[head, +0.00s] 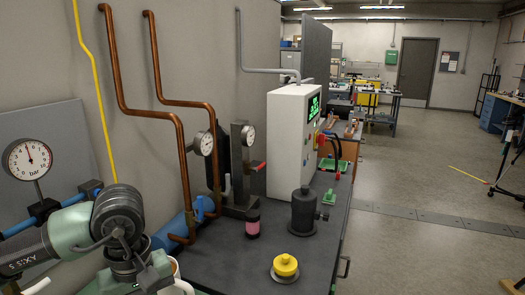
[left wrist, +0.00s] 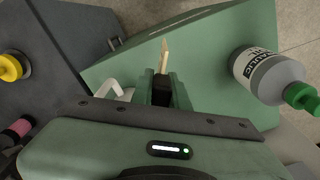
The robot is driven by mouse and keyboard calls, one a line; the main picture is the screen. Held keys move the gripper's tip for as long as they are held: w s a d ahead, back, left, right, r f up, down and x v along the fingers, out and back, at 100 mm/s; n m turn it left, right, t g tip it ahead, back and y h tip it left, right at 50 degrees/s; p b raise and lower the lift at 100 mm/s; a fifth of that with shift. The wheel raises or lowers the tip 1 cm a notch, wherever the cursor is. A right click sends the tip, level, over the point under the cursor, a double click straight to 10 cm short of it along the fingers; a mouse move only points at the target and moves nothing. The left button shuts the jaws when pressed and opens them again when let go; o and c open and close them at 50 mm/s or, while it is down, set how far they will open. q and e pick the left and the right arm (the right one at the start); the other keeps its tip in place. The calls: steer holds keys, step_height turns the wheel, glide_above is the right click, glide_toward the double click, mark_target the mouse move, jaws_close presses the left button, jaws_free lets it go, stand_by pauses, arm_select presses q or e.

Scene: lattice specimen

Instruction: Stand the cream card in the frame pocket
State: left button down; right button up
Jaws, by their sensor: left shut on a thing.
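In the left wrist view my left gripper (left wrist: 163,85) is shut on a thin cream card (left wrist: 164,55), seen nearly edge-on and sticking out past the fingertips. Below and beyond it is a large green surface (left wrist: 225,50) with a dark narrow strip along its far side; I cannot tell whether this is the frame pocket. The card seems apart from that strip. In the head view my left gripper (head: 150,272) is at the bottom left, partly cut off, and the card cannot be made out there.
On the dark bench (head: 230,268) stand a yellow knob (head: 285,265), a pink-banded jar (head: 252,226) and a dark cylinder (head: 303,212).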

arm_select(q)
steer(key=s+m, duration=0.1)
steer(key=m, duration=0.1)
steer(key=d+f+m, duration=0.1)
steer(key=m, duration=0.1)
steer(key=s+f+m, duration=0.1)
steer(key=m, duration=0.2)
steer(key=shift+s+d, duration=0.3)
steer(key=shift+d, duration=0.05)
steer(key=shift+a, duration=0.1)
